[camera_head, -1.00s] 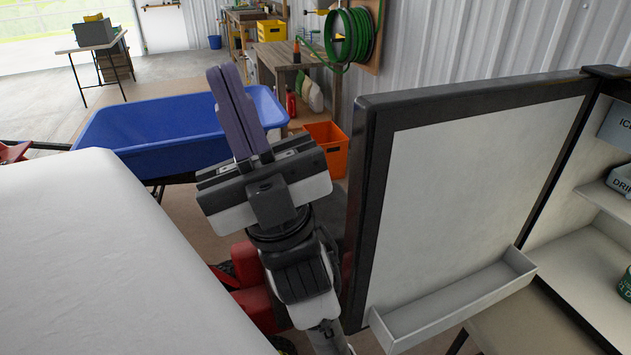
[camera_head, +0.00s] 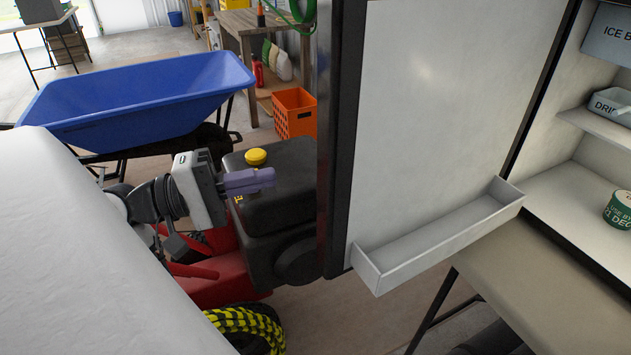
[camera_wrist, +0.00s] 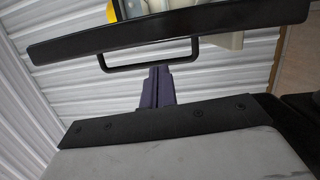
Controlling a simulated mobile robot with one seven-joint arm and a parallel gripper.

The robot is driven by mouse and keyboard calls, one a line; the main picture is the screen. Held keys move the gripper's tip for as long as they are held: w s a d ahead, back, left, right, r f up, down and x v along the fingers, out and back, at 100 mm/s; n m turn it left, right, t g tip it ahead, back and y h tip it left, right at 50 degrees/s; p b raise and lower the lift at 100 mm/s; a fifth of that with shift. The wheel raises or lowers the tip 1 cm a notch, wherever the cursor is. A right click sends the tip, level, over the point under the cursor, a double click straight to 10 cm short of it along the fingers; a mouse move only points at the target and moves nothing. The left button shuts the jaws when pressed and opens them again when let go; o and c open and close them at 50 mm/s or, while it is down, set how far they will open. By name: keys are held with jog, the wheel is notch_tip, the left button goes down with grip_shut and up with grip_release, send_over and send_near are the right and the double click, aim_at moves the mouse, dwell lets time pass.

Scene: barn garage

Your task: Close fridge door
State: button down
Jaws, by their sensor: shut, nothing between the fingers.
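The fridge door (camera_head: 450,120) stands wide open in the head view, its white inner face and white shelf bin (camera_head: 440,240) toward me. The open fridge interior (camera_head: 560,185) is at the right. My gripper (camera_head: 272,178) is shut and empty, left of the door's dark free edge (camera_head: 330,150), on its outer side. Its purple fingers point right toward the door, with a gap showing between. In the wrist view, the fingers (camera_wrist: 158,75) reach toward a black handle loop (camera_wrist: 150,65) on the dark door edge (camera_wrist: 170,30). I cannot tell whether they touch it.
A blue wheelbarrow tub (camera_head: 140,100) and an orange crate (camera_head: 294,112) are behind. A white-covered surface (camera_head: 90,250) fills the lower left.

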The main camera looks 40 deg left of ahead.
aim_at(316, 180)
jog(key=shift+g+y, duration=0.3)
jog(key=shift+y, duration=0.1)
jog(key=p+x, duration=0.1)
jog(key=x, duration=0.2)
jog(key=f+x, duration=0.1)
jog(key=x, duration=0.2)
jog(key=p+x, duration=0.1)
jog(key=x, duration=0.2)
jog(key=shift+w+a+f+p, duration=0.15)
jog(key=shift+w+f+p, duration=0.05)
jog(key=shift+f+p, duration=0.1)
jog(key=shift+s+f, duration=0.1)
